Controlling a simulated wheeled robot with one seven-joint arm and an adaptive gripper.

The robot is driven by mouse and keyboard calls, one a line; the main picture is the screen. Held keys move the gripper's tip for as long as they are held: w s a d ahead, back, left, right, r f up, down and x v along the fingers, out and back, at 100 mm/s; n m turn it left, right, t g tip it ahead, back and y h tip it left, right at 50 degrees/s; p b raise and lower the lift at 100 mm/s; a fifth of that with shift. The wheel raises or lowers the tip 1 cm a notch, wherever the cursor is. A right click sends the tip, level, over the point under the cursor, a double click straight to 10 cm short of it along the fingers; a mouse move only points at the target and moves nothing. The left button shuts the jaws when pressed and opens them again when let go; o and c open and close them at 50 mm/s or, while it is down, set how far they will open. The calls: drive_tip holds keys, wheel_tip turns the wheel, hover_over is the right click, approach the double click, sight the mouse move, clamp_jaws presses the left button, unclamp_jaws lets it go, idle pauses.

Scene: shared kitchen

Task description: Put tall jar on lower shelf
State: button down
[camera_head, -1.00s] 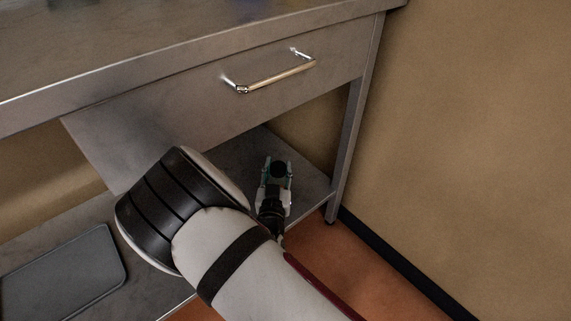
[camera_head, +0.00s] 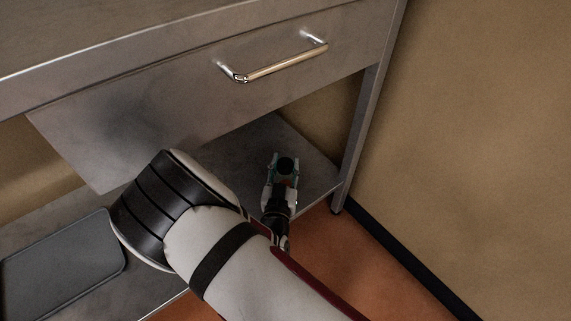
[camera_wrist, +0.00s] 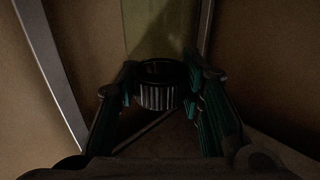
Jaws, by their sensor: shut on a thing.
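The tall jar shows its round dark lid with a ribbed rim in the wrist view (camera_wrist: 158,92), between the two teal-padded fingers of my gripper (camera_wrist: 160,100). In the head view the jar's dark top (camera_head: 286,164) shows at the fingertips of my gripper (camera_head: 285,170), which is shut on it. Jar and gripper are over the right end of the lower shelf (camera_head: 318,172), under the drawer. The jar's lower part is hidden, so I cannot tell whether it touches the shelf.
A steel drawer with a bar handle (camera_head: 275,65) and the table top (camera_head: 100,35) are above. A table leg (camera_head: 361,135) stands to the right, near the wall (camera_head: 480,130). A dark grey tray (camera_head: 65,262) lies on the shelf at left.

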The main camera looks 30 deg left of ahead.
drive_tip(key=c, duration=1.1)
unclamp_jaws()
drive_tip(key=shift+r, duration=0.1)
drive_tip(key=p+v, duration=0.4)
drive_tip(key=v, duration=0.8)
